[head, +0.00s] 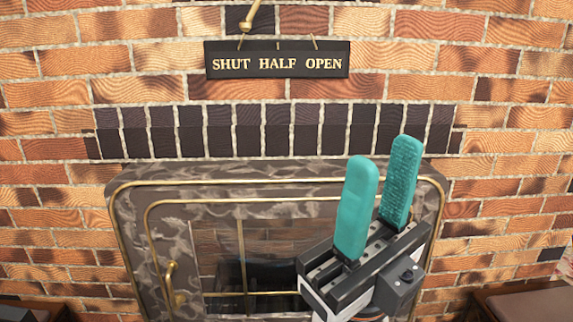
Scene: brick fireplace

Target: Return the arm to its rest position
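My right gripper (385,153) rises from the lower right of the head view, in front of the fireplace. Its two teal fingers stand apart with nothing between them, so it is open and empty. Its dark body covers part of the fireplace's right side. My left gripper is not in view. The fireplace (130,220) has a grey marbled surround with brass trim and a glass front. A brass handle (169,272) is at the left of the glass.
A dark sign (278,60) reading "SHUT HALF OPEN" is on the brick wall above. A brass lever (251,14) above it ends near the left mark. A row of dark bricks (275,130) spans the fireplace's top. A wooden surface (525,303) is at lower right.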

